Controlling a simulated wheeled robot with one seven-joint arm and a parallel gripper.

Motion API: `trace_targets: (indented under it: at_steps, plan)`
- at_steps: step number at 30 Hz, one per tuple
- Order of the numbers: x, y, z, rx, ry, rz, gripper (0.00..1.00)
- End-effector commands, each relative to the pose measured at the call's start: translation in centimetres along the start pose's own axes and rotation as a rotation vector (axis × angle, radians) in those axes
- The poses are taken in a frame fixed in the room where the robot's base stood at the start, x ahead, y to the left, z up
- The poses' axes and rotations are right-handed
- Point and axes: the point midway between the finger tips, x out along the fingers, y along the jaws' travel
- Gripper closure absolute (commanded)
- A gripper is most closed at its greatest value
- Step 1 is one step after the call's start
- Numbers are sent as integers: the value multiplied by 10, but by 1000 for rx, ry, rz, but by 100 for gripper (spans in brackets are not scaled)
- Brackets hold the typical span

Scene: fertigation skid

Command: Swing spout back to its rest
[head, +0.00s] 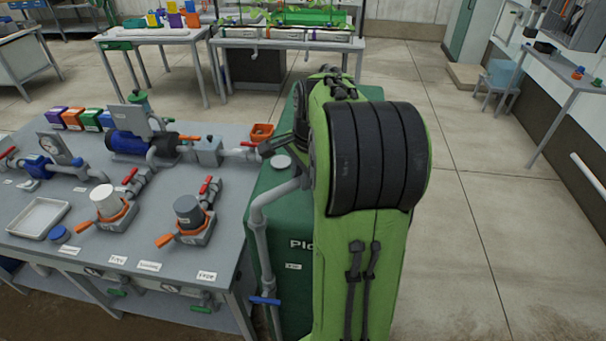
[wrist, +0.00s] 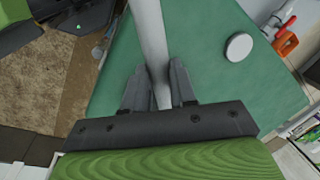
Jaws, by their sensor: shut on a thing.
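The spout shows in the wrist view as a pale grey tube (wrist: 150,35) running from the top edge down between my fingers. My gripper (wrist: 160,88) is shut on it, one finger on each side. The tube lies over the green tank top (wrist: 205,70). In the head view my green arm hides the gripper and the held part. A grey pipe (head: 262,238) there comes out from behind my arm, bends and runs down the tank's side (head: 257,190); I cannot tell whether it is the held tube.
A round pale cap (head: 282,161) sits on the tank top. The grey bench (head: 100,250) at left carries a blue pump (head: 128,143), red-handled valves and two orange-based filters. A blue valve handle (head: 265,300) sticks out low on the pipe.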

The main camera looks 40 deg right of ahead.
Motion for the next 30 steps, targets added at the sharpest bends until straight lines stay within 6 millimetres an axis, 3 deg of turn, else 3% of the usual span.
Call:
trace_targets:
  at_steps: [11,30]
  plan:
    - [1,-19,1,-154,-32,2,100]
    - [12,-75,24,-667,-135,1,100]
